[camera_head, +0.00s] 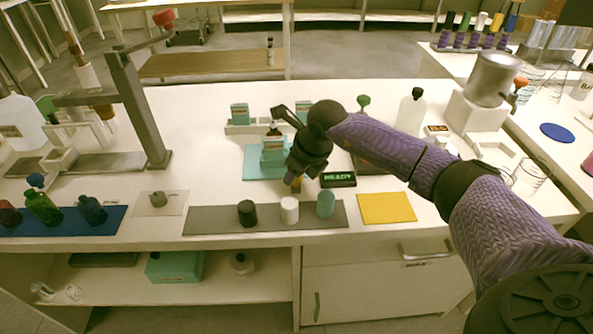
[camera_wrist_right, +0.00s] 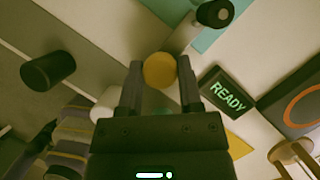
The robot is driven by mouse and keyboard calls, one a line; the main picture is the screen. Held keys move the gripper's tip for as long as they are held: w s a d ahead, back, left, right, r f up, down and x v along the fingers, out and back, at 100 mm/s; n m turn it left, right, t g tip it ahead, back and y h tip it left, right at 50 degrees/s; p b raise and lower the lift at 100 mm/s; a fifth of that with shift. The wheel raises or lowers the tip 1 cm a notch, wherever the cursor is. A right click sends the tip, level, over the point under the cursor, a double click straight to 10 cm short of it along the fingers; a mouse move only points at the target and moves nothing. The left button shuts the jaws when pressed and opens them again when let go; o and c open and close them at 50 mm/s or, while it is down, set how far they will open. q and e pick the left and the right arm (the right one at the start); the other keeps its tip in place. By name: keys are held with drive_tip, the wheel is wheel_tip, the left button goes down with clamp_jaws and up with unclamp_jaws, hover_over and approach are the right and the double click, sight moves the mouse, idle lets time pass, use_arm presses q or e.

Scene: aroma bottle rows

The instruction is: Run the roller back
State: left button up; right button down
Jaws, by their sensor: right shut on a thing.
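My right gripper (camera_head: 297,178) reaches down between the teal stand and the grey mat, in front of the small READY display (camera_head: 338,179). In the right wrist view its two fingers (camera_wrist_right: 160,82) are shut on a round yellow-orange piece (camera_wrist_right: 159,70), seen end-on. I cannot tell for sure whether this piece is the roller; in the head view the gripper mostly hides it. The teal stand (camera_head: 273,151) is on a teal mat (camera_head: 254,173) just behind the gripper. My left gripper is not in view.
A black cylinder (camera_head: 247,213), a white one (camera_head: 289,210) and a green one (camera_head: 325,205) stand on the grey mat (camera_head: 213,220) at the front. A yellow mat (camera_head: 386,208) lies to their right.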

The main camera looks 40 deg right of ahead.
drive_tip(key=w+a, duration=0.1)
drive_tip(key=a, duration=0.1)
drive_tip(key=w+a, duration=0.2)
drive_tip(key=a, duration=0.1)
drive_tip(key=w+a+b, duration=0.1)
drive_tip(key=a, duration=0.1)
drive_tip(key=shift+w+a, duration=0.3)
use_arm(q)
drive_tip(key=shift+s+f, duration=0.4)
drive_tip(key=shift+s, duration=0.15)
use_arm(e)
drive_tip(key=c, duration=0.6)
unclamp_jaws()
drive_tip(key=o, duration=0.4)
drive_tip(key=shift+w+a, duration=0.1)
drive_tip(key=shift+c, duration=0.2)
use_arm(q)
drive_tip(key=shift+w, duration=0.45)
